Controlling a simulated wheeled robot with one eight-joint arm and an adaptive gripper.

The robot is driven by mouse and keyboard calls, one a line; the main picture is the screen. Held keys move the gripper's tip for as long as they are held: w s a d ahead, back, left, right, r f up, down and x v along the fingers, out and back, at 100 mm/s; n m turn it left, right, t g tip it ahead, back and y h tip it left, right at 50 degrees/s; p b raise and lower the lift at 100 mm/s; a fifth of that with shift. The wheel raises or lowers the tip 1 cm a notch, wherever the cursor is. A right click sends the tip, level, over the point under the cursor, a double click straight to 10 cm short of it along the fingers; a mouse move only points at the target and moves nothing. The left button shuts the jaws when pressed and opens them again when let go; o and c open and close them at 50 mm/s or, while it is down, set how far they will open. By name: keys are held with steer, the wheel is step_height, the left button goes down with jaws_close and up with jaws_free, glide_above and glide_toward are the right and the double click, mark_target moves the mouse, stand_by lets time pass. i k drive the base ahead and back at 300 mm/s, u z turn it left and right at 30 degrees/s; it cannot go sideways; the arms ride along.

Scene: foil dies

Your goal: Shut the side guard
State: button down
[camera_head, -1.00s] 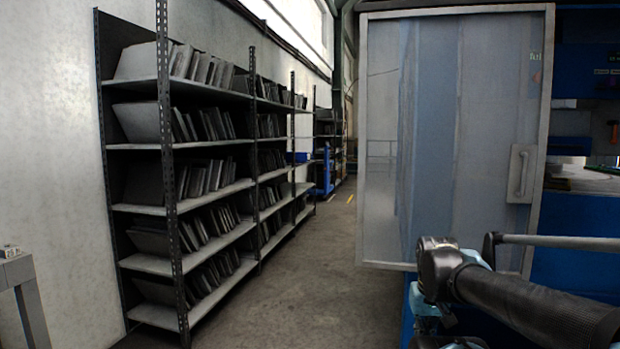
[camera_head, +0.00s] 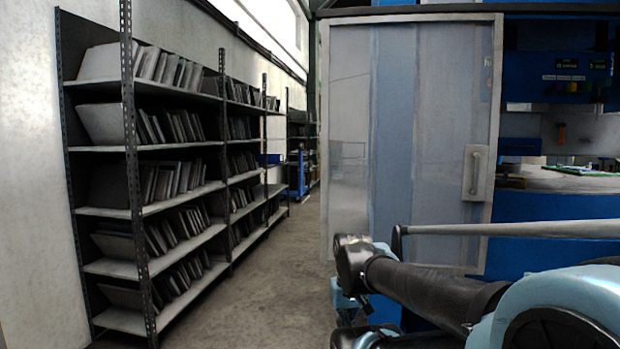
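The side guard (camera_head: 400,130) is a large framed, see-through panel right of centre in the head view. It stands out to the left of the blue machine (camera_head: 555,225), and the machine's work area shows open to the right of it. A grey handle (camera_head: 475,172) sits on the guard's right frame edge. My arm reaches in from the lower right, in front of the guard's lower part. The fingers of my gripper cannot be made out, so I cannot tell its state or whether it touches anything.
A tall rack (camera_head: 130,160) with several shelves of flat dark plates stands along the left wall. A clear floor aisle (camera_head: 270,270) runs between the rack and the guard. A grey bar (camera_head: 510,229) crosses in front of the machine at lower right.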

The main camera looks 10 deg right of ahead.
mark_target(479, 161)
steer(key=i, duration=1)
